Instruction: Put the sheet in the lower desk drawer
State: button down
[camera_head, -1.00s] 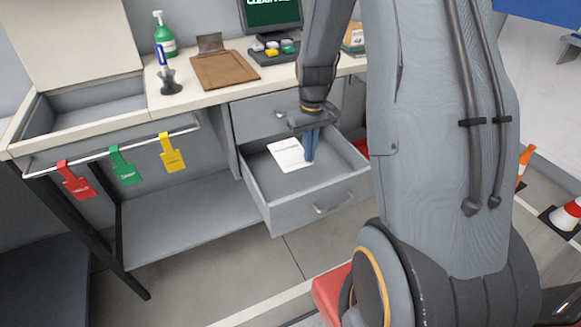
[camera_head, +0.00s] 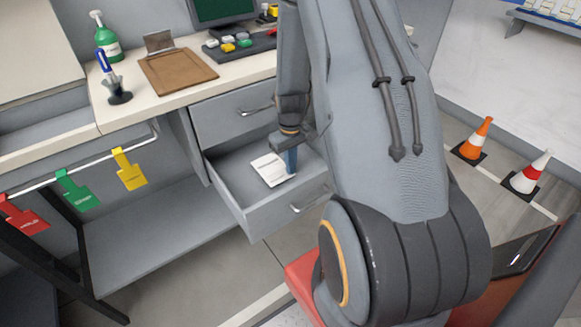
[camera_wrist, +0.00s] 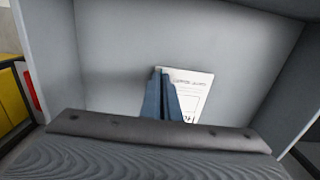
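The white sheet (camera_head: 268,170) is inside the open lower desk drawer (camera_head: 262,217), over its grey floor. I cannot tell whether it touches the floor. My gripper (camera_head: 290,172) reaches down into the drawer at the sheet's right edge. In the wrist view, the blue fingers (camera_wrist: 160,72) are close together at the sheet's edge. The sheet (camera_wrist: 197,88) shows to their right, with print on it. The fingers look shut on it, though the grip itself is partly hidden. The drawer's right part is hidden by my arm.
The upper drawer (camera_head: 235,113) is shut. The desk top (camera_head: 135,100) carries a clipboard (camera_head: 176,72), a green bottle (camera_head: 105,40) and a pen holder (camera_head: 118,95). Coloured tags hang from a rail (camera_head: 60,182) at left. Traffic cones (camera_head: 528,175) stand on the floor at right.

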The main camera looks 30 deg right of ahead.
jog(key=shift+f, duration=0.6)
jog(key=shift+f, duration=0.15)
jog(key=c, duration=2)
grip_release()
notch_tip(320, 180, up, 11)
jog(key=b, duration=0.1)
jog(key=s+a+r, duration=0.4)
jog(key=s+a, duration=0.1)
jog(key=a, duration=0.1)
jog(key=s+a+r, duration=0.4)
jog(key=s+a, duration=0.1)
jog(key=a, duration=0.1)
jog(key=s+a+r, duration=0.4)
jog(key=s+a, duration=0.2)
jog(key=a, duration=0.1)
jog(key=shift+r, duration=0.1)
